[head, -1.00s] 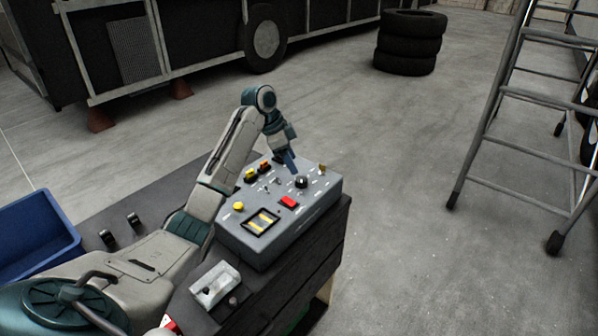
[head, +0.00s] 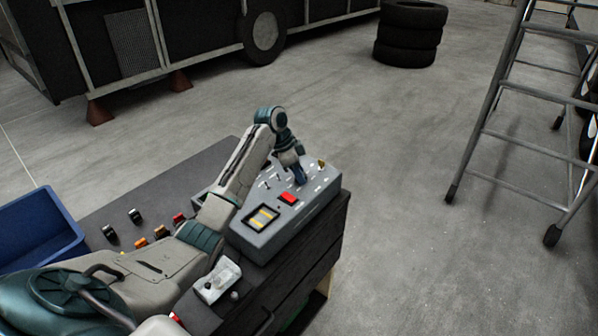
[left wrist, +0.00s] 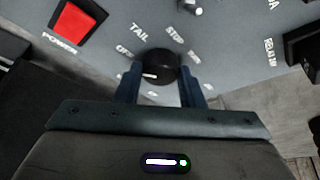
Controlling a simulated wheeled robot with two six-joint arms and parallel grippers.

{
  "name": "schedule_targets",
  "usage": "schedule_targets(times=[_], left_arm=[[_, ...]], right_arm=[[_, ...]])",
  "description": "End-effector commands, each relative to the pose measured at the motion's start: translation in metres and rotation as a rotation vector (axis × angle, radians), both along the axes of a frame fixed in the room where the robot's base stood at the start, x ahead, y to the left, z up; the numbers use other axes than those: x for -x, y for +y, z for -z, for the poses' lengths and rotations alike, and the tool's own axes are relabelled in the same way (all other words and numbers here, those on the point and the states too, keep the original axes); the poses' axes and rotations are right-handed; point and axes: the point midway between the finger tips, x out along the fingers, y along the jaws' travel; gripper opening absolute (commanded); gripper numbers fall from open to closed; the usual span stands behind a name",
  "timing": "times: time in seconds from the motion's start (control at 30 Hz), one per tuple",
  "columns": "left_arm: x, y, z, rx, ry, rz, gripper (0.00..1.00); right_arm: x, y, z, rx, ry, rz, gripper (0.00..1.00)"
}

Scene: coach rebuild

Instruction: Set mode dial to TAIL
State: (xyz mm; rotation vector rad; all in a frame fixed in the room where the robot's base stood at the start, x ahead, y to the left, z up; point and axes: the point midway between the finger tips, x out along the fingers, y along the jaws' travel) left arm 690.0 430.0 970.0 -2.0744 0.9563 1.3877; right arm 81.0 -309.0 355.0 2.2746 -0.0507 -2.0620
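The mode dial is a round black knob (left wrist: 162,62) on the grey control box (head: 270,238). In the left wrist view its white mark points to the left and a little down. White labels TAIL, STOP and one partly hidden word that looks like OFF stand around it. My left gripper (left wrist: 160,75) has its two blue fingers apart, one on each side of the knob; I cannot tell whether they touch it. In the head view my left gripper (head: 299,180) points down at the box and hides the dial. My right gripper is not in view.
A red power switch (left wrist: 80,22) and small toggles are near the dial. The box sits on a dark bench (head: 120,190) with coloured parts, a small white device (head: 217,281) and a blue bin (head: 40,235). A ladder (head: 490,130) and stacked tires (head: 408,35) stand on the open floor.

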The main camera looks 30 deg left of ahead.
Motion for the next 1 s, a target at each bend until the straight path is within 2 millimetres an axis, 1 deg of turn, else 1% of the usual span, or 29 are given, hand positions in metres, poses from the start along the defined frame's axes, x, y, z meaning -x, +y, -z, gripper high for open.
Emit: schedule_targets(times=[0.27,0.47,0.7,1.0], left_arm=[[-0.0005,0.0002,-0.0014,0.000,-0.001,0.020,0.12],[-0.0013,0.0006,-0.0023,0.001,-0.001,0.103,0.12],[-0.0028,0.0009,-0.0027,0.002,-0.002,0.291,0.12],[-0.0049,0.0009,-0.0016,0.003,-0.004,0.558,0.12]], right_arm=[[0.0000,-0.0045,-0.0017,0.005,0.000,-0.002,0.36],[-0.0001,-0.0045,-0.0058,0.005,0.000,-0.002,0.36],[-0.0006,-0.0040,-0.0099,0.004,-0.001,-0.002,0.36],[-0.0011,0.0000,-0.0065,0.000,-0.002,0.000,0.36]])
